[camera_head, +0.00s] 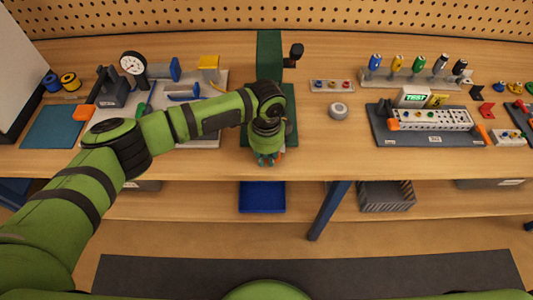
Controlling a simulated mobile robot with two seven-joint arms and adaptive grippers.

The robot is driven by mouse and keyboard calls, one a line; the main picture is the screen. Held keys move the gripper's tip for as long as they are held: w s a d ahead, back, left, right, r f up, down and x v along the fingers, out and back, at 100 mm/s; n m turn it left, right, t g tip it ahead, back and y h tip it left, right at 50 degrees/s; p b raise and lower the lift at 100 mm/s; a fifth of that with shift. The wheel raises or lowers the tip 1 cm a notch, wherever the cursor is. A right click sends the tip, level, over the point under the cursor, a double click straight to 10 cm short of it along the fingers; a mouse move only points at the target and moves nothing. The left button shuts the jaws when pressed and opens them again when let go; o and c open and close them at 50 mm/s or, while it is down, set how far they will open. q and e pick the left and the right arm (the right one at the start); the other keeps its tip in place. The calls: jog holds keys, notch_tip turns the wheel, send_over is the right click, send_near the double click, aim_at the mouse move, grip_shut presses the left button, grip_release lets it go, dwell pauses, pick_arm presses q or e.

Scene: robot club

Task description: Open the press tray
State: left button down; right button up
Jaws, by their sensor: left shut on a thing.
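The press is a dark green upright (270,55) with a black-knobbed lever (296,50), standing at the back middle of the bench. My left arm comes in from the left and covers much of the base and the tray area. My left gripper (266,158) points down at the front of the base and is shut on the press tray's front. My right gripper is not in view.
Left of the press stand a gauge fixture (134,66) and a teal mat (56,127). To the right are a small button strip (332,86), a grey round knob (338,110) and a test board (430,120). A blue bin (262,197) sits on the shelf below.

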pick_arm(q)
jog(key=shift+w, duration=0.15)
jog(key=c, duration=1.5)
grip_release()
jog(key=shift+w, duration=0.1)
jog(key=shift+r, duration=0.25)
notch_tip(320, 180, up, 12)
jog(key=shift+f, duration=0.2)
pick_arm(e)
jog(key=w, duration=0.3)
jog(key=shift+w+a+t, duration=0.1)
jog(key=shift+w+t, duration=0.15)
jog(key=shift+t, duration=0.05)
